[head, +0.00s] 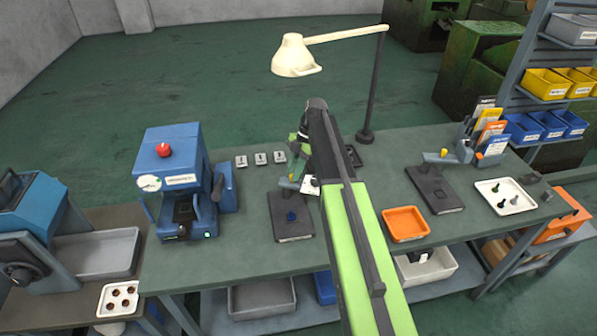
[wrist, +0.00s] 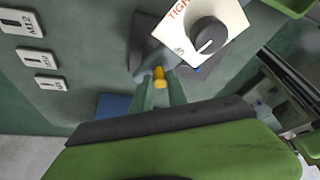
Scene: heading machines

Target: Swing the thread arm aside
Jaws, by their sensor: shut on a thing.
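The thread arm (wrist: 153,62) is a blue-grey bar with a yellow knob (wrist: 159,83) on it. It belongs to the dark plate fixture (head: 290,229) at the middle of the bench, which has a small blue part (head: 291,216) on it. In the wrist view my gripper (wrist: 161,92) has its two fingers on either side of the yellow knob, shut on it. In the head view my gripper (head: 294,172) is at the back edge of this fixture, and my arm partly hides that area.
A white card (wrist: 207,30) with a black dial stands close beside the arm. A lamp (head: 295,56) rises behind. A blue press (head: 175,182) stands left, with several labelled blocks (head: 260,158) between. An orange tray (head: 405,224) and a second fixture (head: 434,190) lie right.

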